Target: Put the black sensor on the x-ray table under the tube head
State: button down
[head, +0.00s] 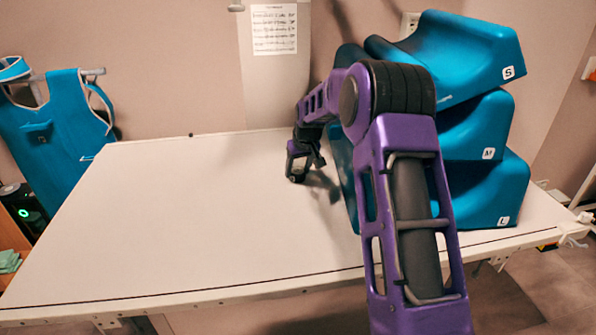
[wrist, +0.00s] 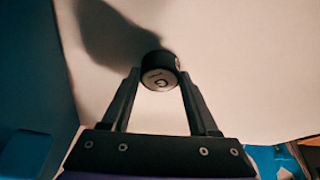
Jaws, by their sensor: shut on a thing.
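The black sensor (wrist: 160,62) is a small dark round piece with a pale, marked face, seen between the fingertips in the wrist view. My gripper (wrist: 159,78) is shut on it. In the head view my gripper (head: 298,174) points down over the back middle of the white x-ray table (head: 170,210), just left of the blue cushions. The sensor is too small and dark to make out clearly there. Its shadow falls on the table in the wrist view; I cannot tell whether it touches the surface. I cannot make out the tube head for sure.
Blue cushions marked S (head: 460,50), M (head: 475,130) and L (head: 485,195) are stacked on the table's right, close to my arm. The table's left and middle are clear. A blue apron (head: 55,130) hangs at the left. A paper sheet (head: 274,29) is on the back wall.

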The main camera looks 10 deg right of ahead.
jog(key=shift+f, duration=0.2)
jog(key=shift+c, duration=0.8)
grip_release()
jog(key=shift+r, duration=0.3)
jog(key=p+v, duration=0.1)
jog(key=v, duration=1)
jog(key=shift+s+r, duration=0.2)
jog(key=shift+r, duration=0.1)
jog(key=shift+d, duration=0.1)
